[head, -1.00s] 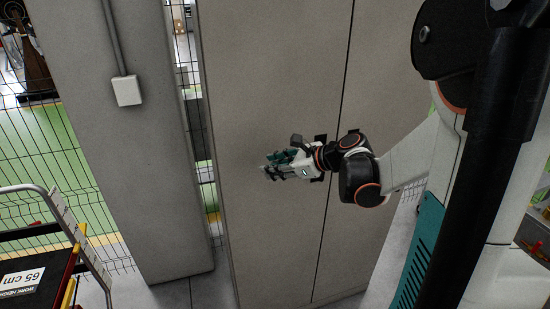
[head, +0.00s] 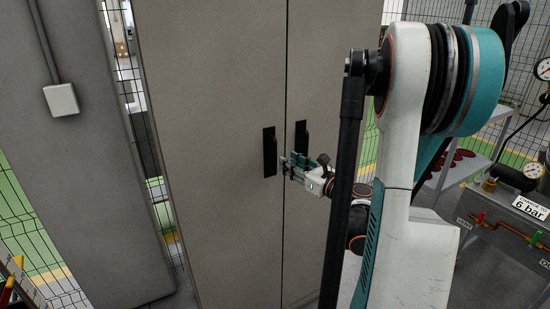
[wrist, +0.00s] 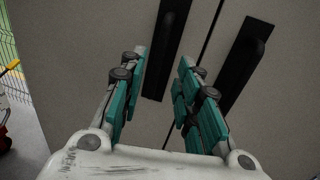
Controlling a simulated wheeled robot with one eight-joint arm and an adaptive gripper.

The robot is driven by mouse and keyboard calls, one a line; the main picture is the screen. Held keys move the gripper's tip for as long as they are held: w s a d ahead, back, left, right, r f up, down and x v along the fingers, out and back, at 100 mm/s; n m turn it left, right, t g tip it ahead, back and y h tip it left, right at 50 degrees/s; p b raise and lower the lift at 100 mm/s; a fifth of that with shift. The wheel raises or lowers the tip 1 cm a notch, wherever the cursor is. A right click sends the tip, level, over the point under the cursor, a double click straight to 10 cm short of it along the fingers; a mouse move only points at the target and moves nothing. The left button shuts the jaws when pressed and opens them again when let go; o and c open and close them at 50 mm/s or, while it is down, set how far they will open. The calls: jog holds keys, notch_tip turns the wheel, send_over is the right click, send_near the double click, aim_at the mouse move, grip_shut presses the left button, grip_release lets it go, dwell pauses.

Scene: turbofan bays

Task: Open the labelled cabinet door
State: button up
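A tall grey cabinet has a left door (head: 215,90) and a right door (head: 325,80), with a dark seam between them. A black vertical handle (head: 269,152) is on the left door and another (head: 301,138) on the right door, one each side of the seam. My gripper (head: 284,166) is in front of the doors at the height of the handles' lower parts. In the wrist view its teal fingers are apart. The left handle (wrist: 168,45) shows between them; the right handle (wrist: 247,62) is outside the right finger. Contact cannot be told. No label shows on the doors.
A grey column (head: 85,150) with a white box (head: 61,99) stands left of the cabinet, a narrow gap between them. At right is a bench with gauges, pipes and a "6 bar" sign (head: 531,207). Wire fencing stands behind.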

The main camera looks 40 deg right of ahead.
jog(key=b, duration=0.2)
send_over(275, 173)
jog(key=shift+w+d, duration=0.25)
jog(key=shift+w, duration=0.05)
jog(key=shift+p, duration=0.3)
grip_shut()
